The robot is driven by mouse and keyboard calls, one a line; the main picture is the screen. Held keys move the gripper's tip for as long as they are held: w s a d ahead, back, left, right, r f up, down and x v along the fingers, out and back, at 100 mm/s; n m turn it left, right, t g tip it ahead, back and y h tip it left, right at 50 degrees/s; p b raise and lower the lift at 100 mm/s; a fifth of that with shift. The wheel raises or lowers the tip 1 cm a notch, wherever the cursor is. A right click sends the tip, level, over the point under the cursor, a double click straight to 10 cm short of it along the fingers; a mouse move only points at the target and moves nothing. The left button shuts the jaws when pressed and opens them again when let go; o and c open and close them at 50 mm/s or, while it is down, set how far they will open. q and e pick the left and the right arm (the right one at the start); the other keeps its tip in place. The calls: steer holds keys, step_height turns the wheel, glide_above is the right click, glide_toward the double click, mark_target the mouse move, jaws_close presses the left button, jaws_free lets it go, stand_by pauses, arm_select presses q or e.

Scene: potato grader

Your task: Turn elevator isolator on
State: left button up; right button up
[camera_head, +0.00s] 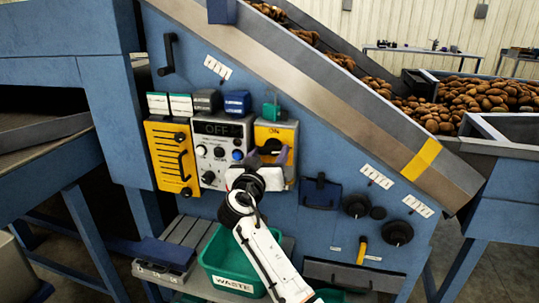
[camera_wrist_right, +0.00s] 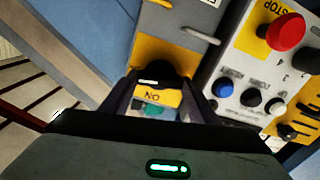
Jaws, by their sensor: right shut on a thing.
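The elevator isolator is a yellow box (camera_head: 289,137) on the blue machine side, with a label reading ON and a green tag above it. Its black knob (camera_wrist_right: 158,74) sits between my right gripper's fingers in the wrist view, beside the upside-down ON label (camera_wrist_right: 155,97). My right gripper (camera_head: 269,155) reaches up to the box from below and is shut on the knob. The fingers partly hide the knob in the head view. My left gripper is not in view.
Left of the isolator is a control panel (camera_head: 221,128) with an OFF display, buttons and a red stop button (camera_wrist_right: 286,32). A yellow slotted panel (camera_head: 161,170) is further left. A green WASTE bin (camera_head: 213,262) stands below my arm. A sloping metal chute (camera_head: 300,95) rises above.

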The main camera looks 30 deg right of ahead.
steer(key=n, duration=0.3)
steer(key=shift+n, duration=0.4)
steer(key=n+p, duration=0.1)
steer(key=n, duration=0.2)
steer(key=shift+n, duration=0.3)
steer(key=n+p, duration=0.2)
steer(key=n, duration=0.2)
steer(key=shift+a+n+p, duration=0.1)
steer(key=shift+n+p, duration=1.05)
steer(key=shift+n, duration=1.05)
steer(key=shift+f, duration=0.15)
steer(key=o, duration=1)
steer(key=shift+o, duration=0.2)
steer(key=b+v, duration=0.1)
steer(key=v, duration=0.9)
